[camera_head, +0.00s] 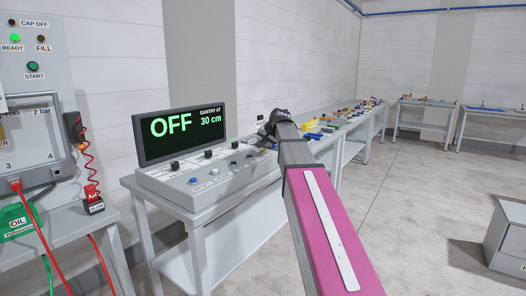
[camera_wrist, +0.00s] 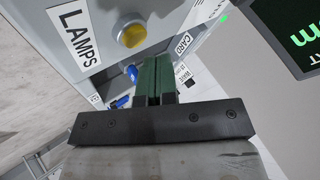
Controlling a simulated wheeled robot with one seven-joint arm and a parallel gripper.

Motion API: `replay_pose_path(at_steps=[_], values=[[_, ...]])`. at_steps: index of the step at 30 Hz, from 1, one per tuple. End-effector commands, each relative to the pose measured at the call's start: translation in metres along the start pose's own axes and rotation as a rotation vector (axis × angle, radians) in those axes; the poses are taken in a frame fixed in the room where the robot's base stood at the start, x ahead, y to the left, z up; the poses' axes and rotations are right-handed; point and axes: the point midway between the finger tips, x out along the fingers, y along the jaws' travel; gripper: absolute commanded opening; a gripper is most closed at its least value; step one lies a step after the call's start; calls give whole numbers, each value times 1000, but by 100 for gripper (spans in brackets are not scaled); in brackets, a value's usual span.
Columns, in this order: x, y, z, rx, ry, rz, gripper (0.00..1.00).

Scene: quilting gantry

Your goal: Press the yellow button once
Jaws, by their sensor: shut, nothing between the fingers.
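In the wrist view a round yellow button (camera_wrist: 132,35) in a grey collar sits on a light grey face next to a "LAMPS" label. My gripper (camera_wrist: 154,62) has its two dark green fingers together, with nothing between them. The yellow button shows just beyond the fingertips and a little to their left; I cannot tell the exact gap, and no contact is visible. In the head view my gripper (camera_head: 268,132) is over the far right end of the grey console (camera_head: 165,184). I cannot make out the yellow button there.
A black display (camera_head: 182,132) on the console reads "OFF" and "GANTRY AT 30 cm". Several knobs and a blue button (camera_head: 194,180) are on the console. A control cabinet (camera_head: 30,100) is at left; open floor (camera_head: 430,190) is at right.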

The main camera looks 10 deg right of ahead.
Motion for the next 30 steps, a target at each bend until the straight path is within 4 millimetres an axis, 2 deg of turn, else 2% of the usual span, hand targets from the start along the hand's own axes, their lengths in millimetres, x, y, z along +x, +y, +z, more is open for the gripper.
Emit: replay_pose_path(at_steps=[7, 21, 30], values=[[-5, -4, -4, -1, 2, -1, 0], [-32, -24, -24, 0, 1, -1, 0], [-35, -25, -25, 0, 0, 0, 0]])
